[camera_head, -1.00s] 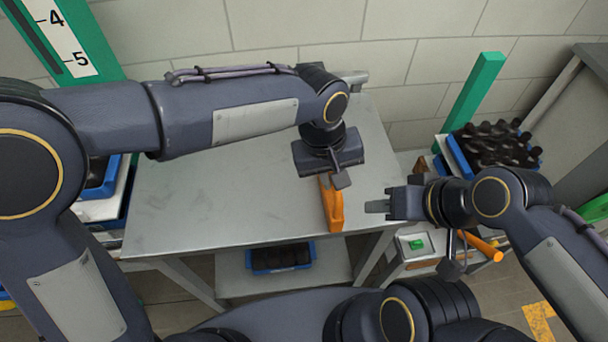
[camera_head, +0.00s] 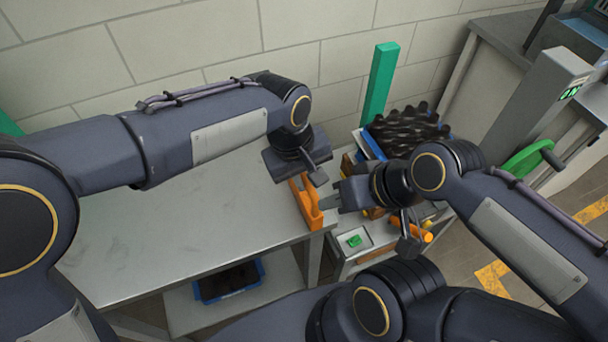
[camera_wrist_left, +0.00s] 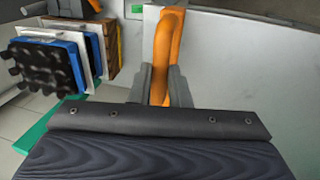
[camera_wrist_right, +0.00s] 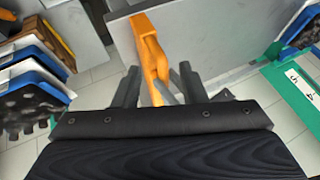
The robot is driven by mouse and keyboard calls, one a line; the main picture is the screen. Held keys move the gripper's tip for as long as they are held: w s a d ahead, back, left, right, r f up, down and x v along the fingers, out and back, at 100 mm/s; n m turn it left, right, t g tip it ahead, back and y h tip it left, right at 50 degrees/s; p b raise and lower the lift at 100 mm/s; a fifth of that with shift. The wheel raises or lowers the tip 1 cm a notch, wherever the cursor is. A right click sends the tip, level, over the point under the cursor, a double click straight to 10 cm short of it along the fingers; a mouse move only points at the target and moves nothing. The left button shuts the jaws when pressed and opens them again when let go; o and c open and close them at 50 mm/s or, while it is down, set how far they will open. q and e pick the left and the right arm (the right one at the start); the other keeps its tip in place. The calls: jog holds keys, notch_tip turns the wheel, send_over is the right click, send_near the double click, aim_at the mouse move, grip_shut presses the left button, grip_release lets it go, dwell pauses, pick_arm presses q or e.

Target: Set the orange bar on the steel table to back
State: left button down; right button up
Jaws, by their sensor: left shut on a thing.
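The orange bar (camera_head: 308,208) is at the right end of the steel table (camera_head: 190,235), held by my left gripper (camera_head: 310,180). In the left wrist view the bar (camera_wrist_left: 167,45) runs between the left fingers, which are shut on it. I cannot tell whether its lower end touches the table. My right gripper (camera_head: 335,198) is just right of the bar, with its fingers pointing towards it. In the right wrist view its fingers are apart and the bar (camera_wrist_right: 150,50) shows in line with the gap between them.
Right of the table stands a small cart with a green button (camera_head: 354,241) and an orange handle (camera_head: 412,232). Behind it are a green post (camera_head: 380,85) and a crate of dark bottles (camera_head: 408,132). A blue crate (camera_head: 228,281) lies on the lower shelf. The tabletop's middle is clear.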

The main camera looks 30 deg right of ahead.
pick_arm(q)
jog(key=shift+d+r, duration=0.1)
jog(key=shift+d, duration=0.1)
jog(key=c, duration=1.4)
grip_release()
jog(key=shift+d, duration=0.15)
jog(key=shift+o, duration=0.2)
notch_tip(320, 180, up, 8)
jog(key=a, duration=0.1)
jog(key=shift+a+f, duration=0.2)
jog(key=shift+a, duration=0.15)
jog(key=shift+w, duration=0.1)
